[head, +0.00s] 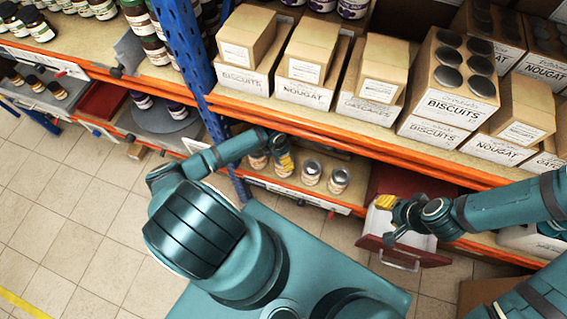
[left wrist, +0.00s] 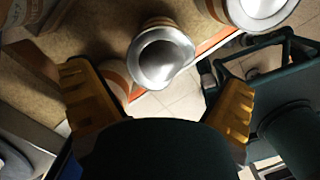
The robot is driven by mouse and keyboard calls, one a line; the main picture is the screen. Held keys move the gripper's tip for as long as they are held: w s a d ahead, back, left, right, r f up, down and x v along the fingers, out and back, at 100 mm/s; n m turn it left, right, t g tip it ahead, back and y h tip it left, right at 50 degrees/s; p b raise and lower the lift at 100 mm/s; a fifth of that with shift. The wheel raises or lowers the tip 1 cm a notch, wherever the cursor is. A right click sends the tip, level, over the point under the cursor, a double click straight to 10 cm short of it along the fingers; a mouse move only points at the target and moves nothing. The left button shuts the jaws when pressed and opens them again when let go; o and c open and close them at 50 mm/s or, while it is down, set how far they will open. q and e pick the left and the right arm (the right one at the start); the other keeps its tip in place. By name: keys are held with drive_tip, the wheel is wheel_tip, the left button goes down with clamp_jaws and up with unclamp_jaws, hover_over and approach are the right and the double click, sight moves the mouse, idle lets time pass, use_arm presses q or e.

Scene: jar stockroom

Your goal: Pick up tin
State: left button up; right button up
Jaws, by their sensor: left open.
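Several tins with silver lids and white-and-orange sides stand on the low shelf in the head view, including one tin (head: 311,172) and another tin (head: 338,180) to its right. My left gripper (head: 283,158) is at the left part of this row, partly hiding the tins there. In the left wrist view, the left gripper (left wrist: 158,95) is open, with its yellow fingers wide apart. A silver-lidded tin (left wrist: 162,58) shows in the gap between them, apart from both fingers. My right gripper (head: 386,203) is above the open drawer; its finger gap is unclear.
A red drawer (head: 373,243) with a metal handle stands open at the right. The orange shelf beam (head: 300,128) runs above the tins. Boxes of biscuits (head: 452,103) and nougat stand on the upper shelf. A blue upright (head: 189,50) is to the left.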

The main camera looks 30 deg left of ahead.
use_arm(q)
drive_tip(key=f, duration=0.3)
drive_tip(key=f+b, duration=0.1)
drive_tip(key=f, duration=0.1)
drive_tip(key=shift+w+d, duration=0.3)
drive_tip(key=shift+w, duration=0.05)
drive_tip(key=shift+r, duration=0.1)
drive_tip(key=c, duration=1.1)
drive_tip(key=shift+c, duration=0.2)
